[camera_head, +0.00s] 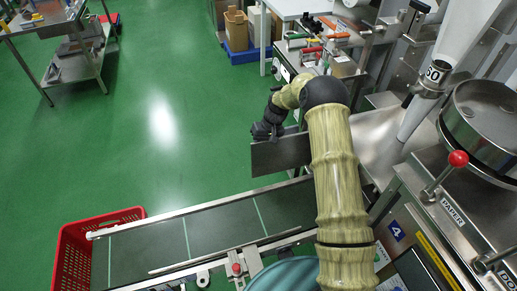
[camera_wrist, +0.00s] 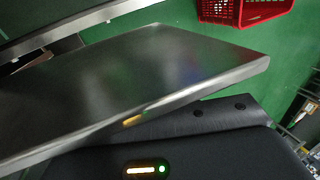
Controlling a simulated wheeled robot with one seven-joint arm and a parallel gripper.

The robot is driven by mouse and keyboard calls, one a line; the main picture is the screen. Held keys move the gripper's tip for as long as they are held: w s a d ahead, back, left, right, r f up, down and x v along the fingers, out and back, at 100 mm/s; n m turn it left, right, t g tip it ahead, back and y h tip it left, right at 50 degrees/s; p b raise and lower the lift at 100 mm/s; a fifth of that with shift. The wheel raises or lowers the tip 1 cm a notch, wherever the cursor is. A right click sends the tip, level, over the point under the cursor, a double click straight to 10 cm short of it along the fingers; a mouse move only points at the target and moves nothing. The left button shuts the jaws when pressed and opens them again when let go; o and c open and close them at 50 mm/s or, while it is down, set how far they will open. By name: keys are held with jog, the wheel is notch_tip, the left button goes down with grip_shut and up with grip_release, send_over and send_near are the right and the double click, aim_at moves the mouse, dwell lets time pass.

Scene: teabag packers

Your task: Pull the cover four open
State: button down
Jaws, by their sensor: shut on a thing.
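In the wrist view the cover (camera_wrist: 130,80) fills much of the picture as a brushed metal plate with a bright edge. My gripper (camera_head: 266,131) is at the cover's upper left edge and shut on it. In the wrist view only the dark gripper body with its lights shows along the bottom; the fingertips are hidden. A blue label with a 4 (camera_head: 396,231) is on the machine at the right.
A conveyor (camera_head: 150,250) runs below the cover to a red crate (camera_head: 75,262), also in the wrist view (camera_wrist: 245,10). A red-knobbed lever (camera_head: 457,160) and steel pot (camera_head: 482,120) stand at the right. Tools lie on a bench at the back.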

jog(key=c, duration=1.1)
grip_release()
jog(key=shift+r, duration=0.15)
jog(key=b+v, duration=0.1)
jog(key=v, duration=1.6)
jog(key=shift+r+b, duration=0.1)
jog(key=shift+b, duration=0.2)
jog(key=shift+s, duration=0.1)
